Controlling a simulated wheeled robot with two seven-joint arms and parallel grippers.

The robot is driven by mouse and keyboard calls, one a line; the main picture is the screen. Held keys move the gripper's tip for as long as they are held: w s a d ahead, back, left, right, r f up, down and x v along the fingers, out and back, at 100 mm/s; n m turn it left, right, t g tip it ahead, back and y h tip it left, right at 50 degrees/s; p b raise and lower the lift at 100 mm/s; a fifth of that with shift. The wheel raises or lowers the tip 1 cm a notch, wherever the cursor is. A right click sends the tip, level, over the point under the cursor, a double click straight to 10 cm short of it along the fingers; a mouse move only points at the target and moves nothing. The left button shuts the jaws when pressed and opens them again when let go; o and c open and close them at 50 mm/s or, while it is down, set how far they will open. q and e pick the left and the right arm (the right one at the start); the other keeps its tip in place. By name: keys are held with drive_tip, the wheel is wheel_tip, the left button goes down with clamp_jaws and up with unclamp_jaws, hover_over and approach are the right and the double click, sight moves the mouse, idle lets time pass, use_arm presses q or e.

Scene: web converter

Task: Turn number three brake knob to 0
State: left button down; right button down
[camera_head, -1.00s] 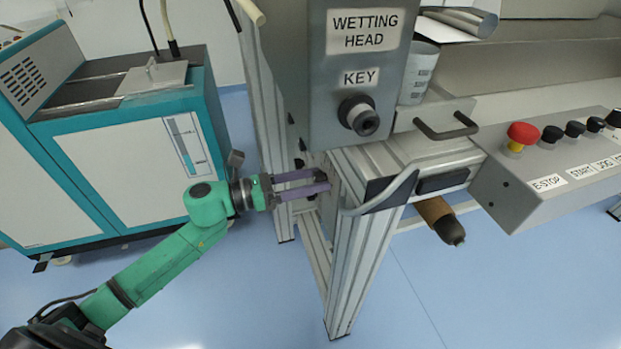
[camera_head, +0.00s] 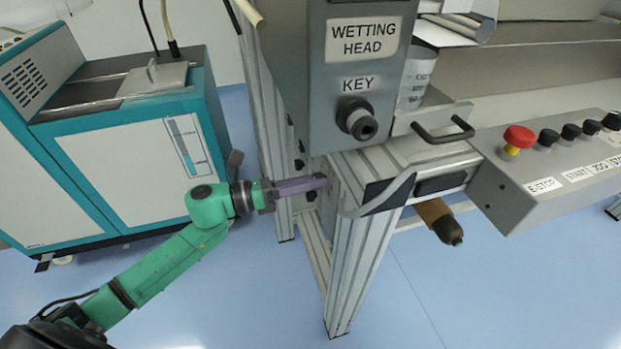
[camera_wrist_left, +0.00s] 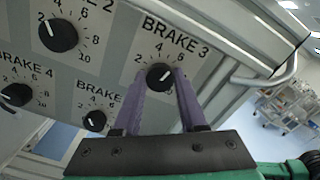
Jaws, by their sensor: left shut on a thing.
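The brake 3 knob (camera_wrist_left: 159,77) is round and black with a white pointer line. It sits on a grey panel under the label "BRAKE 3" in the left wrist view, with numbers around it partly hidden by my fingers. Its white line slants up to the right. My left gripper (camera_wrist_left: 162,84) has its two purple fingers shut on this knob, one on each side. In the head view my left gripper (camera_head: 322,184) reaches from the left to the side of the machine frame, and the knob there is hard to make out. My right gripper is not in view.
Other brake knobs (camera_wrist_left: 58,35) sit left and below on the same panel, including brake 4 (camera_wrist_left: 16,94). The metal frame post (camera_head: 350,250) stands right of my gripper. A teal and white cabinet (camera_head: 130,170) is at the left, with blue floor between.

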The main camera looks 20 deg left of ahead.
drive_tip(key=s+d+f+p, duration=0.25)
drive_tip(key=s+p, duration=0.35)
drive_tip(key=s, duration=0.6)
use_arm(q)
drive_tip(key=n+p, duration=0.9)
drive_tip(key=n, duration=2)
drive_tip(key=shift+n+p, duration=0.3)
drive_tip(key=shift+p, duration=0.1)
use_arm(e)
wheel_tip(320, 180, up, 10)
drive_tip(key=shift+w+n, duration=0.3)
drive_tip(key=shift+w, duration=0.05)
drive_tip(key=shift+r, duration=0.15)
use_arm(q)
drive_tip(key=shift+c, duration=2.3)
unclamp_jaws()
